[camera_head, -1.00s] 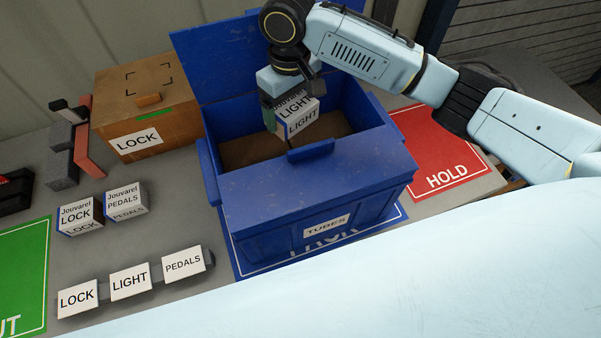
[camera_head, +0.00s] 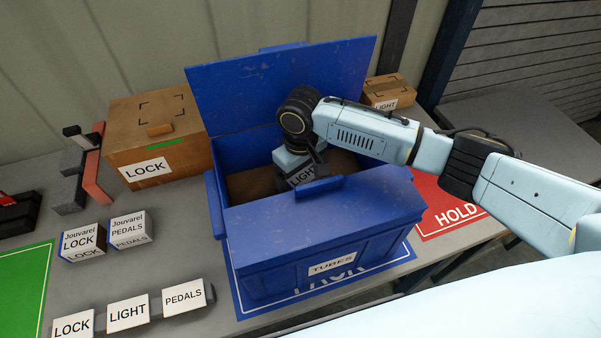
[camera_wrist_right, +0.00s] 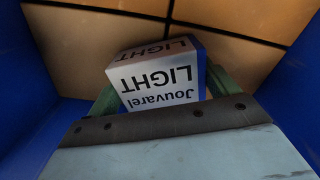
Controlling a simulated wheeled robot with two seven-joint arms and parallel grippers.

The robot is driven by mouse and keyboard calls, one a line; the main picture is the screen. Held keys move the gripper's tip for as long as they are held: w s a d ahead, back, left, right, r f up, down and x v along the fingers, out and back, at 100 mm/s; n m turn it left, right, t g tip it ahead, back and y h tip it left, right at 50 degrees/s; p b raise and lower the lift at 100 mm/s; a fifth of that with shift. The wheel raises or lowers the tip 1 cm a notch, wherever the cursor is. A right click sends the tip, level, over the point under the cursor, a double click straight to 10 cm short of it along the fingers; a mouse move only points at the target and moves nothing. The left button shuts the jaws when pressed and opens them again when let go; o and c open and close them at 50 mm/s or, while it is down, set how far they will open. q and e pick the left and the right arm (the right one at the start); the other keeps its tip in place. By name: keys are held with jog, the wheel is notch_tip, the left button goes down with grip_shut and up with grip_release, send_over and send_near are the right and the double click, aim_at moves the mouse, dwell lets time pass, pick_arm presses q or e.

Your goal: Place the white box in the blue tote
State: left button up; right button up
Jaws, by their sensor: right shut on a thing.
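The white box labelled "Jouvarel LIGHT" (camera_wrist_right: 158,82) is between the green fingers of my right gripper (camera_wrist_right: 160,95), which is shut on it. The right wrist view shows the tote's brown floor beyond the box and blue walls on both sides. I cannot tell whether the box touches the floor. My left gripper is not in view.
A brown "LOCK" carton (camera_head: 150,140) stands left of the tote. White LOCK (camera_head: 83,242) and PEDALS (camera_head: 131,230) boxes sit on the grey table at left. A red HOLD mat (camera_head: 445,208) lies to the right. A small "LIGHT" carton (camera_head: 393,92) stands behind.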

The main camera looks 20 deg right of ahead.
aim_at(300, 173)
jog(key=o, duration=1)
jog(key=shift+f, duration=0.1)
notch_tip(300, 173, up, 12)
jog(key=shift+r, duration=0.15)
